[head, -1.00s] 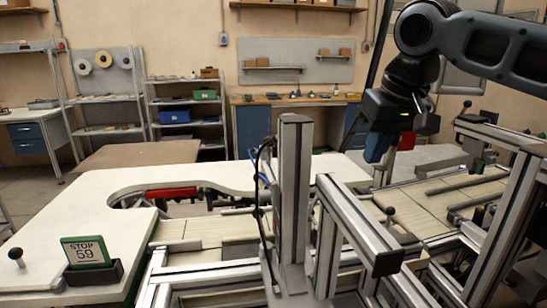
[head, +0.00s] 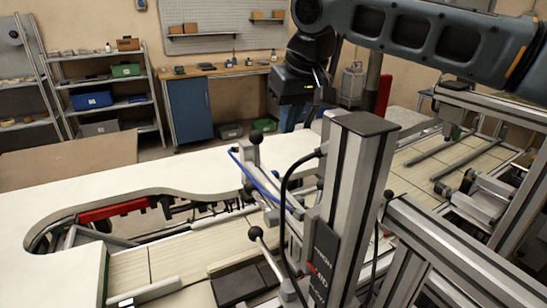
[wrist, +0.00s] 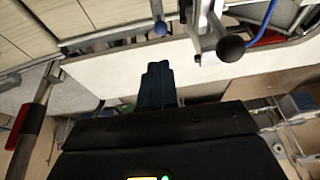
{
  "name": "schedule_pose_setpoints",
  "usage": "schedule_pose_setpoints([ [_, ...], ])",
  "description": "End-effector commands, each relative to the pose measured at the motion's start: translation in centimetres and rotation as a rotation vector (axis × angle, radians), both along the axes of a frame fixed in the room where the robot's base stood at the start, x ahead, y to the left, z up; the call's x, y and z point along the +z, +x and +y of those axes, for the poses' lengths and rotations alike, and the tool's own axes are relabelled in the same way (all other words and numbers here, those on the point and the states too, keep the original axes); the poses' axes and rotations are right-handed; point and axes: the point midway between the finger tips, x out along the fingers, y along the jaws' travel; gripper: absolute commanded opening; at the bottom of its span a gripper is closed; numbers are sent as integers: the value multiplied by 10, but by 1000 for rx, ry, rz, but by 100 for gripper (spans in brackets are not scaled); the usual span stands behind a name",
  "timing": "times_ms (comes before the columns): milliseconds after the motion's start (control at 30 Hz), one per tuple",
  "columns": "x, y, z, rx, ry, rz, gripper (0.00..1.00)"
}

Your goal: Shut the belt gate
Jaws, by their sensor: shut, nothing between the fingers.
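In the head view, a metal arm with a black ball knob (head: 256,137) stands beside the upright post (head: 355,190) over the belt (head: 180,262). A second knobbed rod (head: 255,233) is lower down. I cannot tell for certain which part is the belt gate. My gripper (head: 286,120) is above and behind the upper knob, pointing down, over the far edge of the white table. In the wrist view, my gripper's blue fingers (wrist: 158,72) are together and empty. A dark ball knob (wrist: 231,48) on a metal bracket is right of them, apart from the fingers.
The white table (head: 130,170) has a curved cutout with a red bar (head: 115,209). Black and blue cables (head: 245,172) loop beside the post. Another belt (head: 440,170) with metal rails lies right. Shelves and a bench stand behind, with open floor between.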

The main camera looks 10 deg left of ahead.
Motion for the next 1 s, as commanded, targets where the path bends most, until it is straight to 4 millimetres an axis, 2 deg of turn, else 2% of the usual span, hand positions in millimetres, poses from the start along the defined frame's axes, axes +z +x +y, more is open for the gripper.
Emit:
schedule_pose_setpoints([
  [300,-57,17,15,1,-2,1,0],
  [500,-87,21,21,-1,-2,0,0],
  [700,-104,22,23,-1,-1,0,0],
  [1000,-107,22,24,0,1,-1,0],
])
